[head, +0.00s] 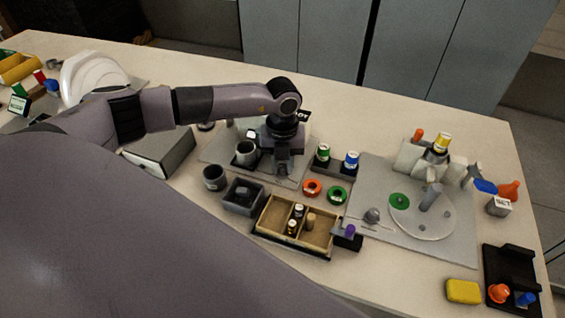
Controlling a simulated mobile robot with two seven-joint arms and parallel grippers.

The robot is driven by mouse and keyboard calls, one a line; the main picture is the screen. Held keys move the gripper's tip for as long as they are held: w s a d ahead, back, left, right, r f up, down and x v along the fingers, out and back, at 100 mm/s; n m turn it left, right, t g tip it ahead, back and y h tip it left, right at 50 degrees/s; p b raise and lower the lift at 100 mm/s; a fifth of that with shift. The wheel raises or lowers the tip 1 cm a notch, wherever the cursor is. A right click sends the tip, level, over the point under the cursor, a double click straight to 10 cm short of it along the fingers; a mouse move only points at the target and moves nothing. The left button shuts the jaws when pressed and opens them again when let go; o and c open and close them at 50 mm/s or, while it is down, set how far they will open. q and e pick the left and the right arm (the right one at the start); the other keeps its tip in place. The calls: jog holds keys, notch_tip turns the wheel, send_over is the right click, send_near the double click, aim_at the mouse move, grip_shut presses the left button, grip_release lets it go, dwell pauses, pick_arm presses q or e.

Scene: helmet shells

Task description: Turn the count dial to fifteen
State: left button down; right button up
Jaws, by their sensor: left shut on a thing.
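My left gripper (283,167) points down over the middle grey plate (220,155), beside a dark sign (304,115). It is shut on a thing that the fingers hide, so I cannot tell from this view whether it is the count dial. No dial face or number can be read. A small grey knob-like dome (372,215) stands on the right grey plate (450,248), apart from my left gripper; I cannot tell whether it is a dial. My right gripper is not in view.
A white helmet shell (88,75) is at the left.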

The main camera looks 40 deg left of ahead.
aim_at(282, 166)
pick_arm(q)
jog(key=shift+m, duration=0.6)
jog(key=c, duration=0.9)
grip_release()
jog(key=shift+r+b, duration=0.5)
jog(key=shift+r, duration=3.1)
